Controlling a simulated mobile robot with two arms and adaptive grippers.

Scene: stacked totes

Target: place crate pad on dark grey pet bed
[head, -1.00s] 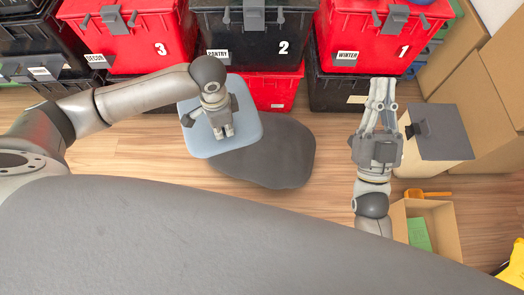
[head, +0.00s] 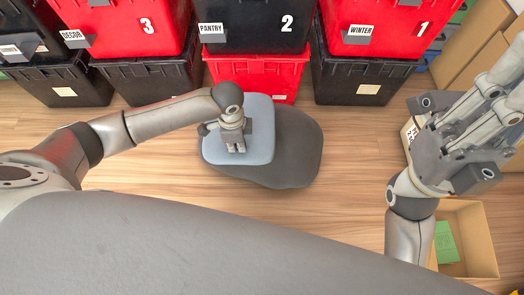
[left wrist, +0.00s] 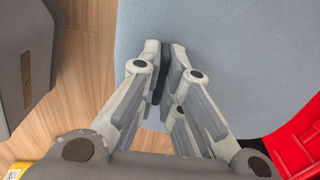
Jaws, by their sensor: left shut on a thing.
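The crate pad is a light blue-grey rounded slab (head: 259,108) in the head view. It overlaps the upper left of the dark grey pet bed (head: 300,150), which lies on the wood floor. The bed's right side and lower edge show; the rest is hidden under the pad. My left gripper (head: 236,147) is over the pad and shut on it. In the left wrist view the pad (left wrist: 250,50) fills much of the picture, with the left fingers (left wrist: 164,52) at its edge. I cannot tell whether the pad touches the bed. My right gripper (head: 512,88) is off to the right, away from both.
A red tote (head: 250,75) and black totes (head: 150,78) stand in stacks just behind the pad. An open cardboard box (head: 482,245) with a green item (head: 446,242) sits at the lower right. The floor (head: 350,165) right of the bed is clear.

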